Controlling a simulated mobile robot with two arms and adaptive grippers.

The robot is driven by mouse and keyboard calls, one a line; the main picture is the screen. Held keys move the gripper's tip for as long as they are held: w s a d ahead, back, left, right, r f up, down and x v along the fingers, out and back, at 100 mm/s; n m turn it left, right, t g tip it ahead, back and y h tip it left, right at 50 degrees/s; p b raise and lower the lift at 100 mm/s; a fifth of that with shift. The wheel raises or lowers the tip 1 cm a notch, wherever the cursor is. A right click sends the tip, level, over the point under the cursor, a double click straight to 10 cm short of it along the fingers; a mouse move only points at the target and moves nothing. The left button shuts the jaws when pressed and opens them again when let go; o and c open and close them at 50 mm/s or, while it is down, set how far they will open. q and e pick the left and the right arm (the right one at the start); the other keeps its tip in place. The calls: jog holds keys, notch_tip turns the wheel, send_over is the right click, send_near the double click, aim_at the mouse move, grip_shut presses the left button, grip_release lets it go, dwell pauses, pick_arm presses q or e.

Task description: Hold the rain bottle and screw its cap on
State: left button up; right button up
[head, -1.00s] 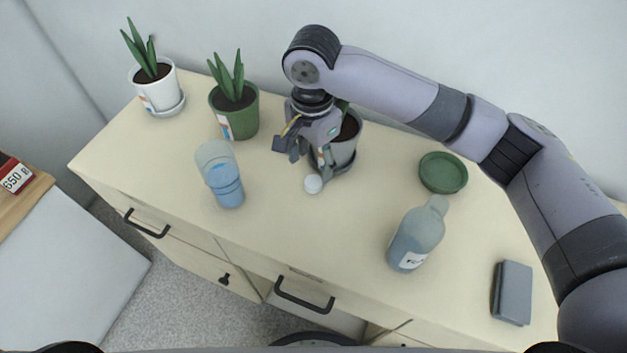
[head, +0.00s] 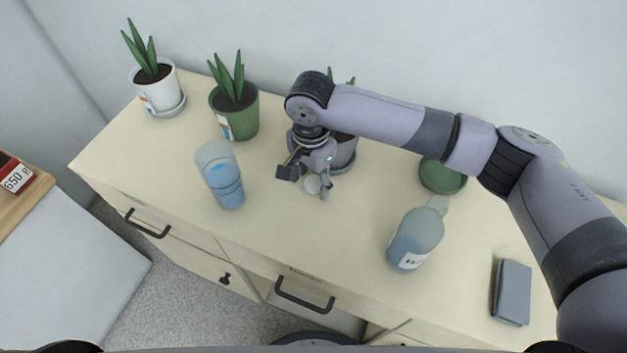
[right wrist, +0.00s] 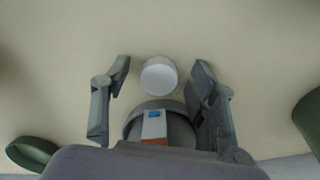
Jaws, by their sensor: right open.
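The rain bottle (head: 415,237) is a translucent blue-grey bottle with a white label, standing at the right of the dresser top. A small round white cap (head: 313,184) lies on the dresser top near the middle, partly hidden by my gripper in the head view. The cap (right wrist: 159,74) also shows in the right wrist view, just beyond and between the fingertips. My right gripper (head: 306,182) is open and low, with its fingers either side of the cap and nothing held. My left gripper is not in view.
A tall blue glass (head: 220,177) stands left of my right gripper. A grey plant pot (head: 344,152) is close behind it. A green dish (head: 442,176) lies behind the bottle, and a grey box (head: 512,292) lies at right. The front middle is clear.

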aim_at(312, 183)
dwell(0.3)
jog(key=c, duration=0.8)
jog(key=shift+r, duration=0.1)
notch_tip(312, 183, up, 20)
dwell(0.4)
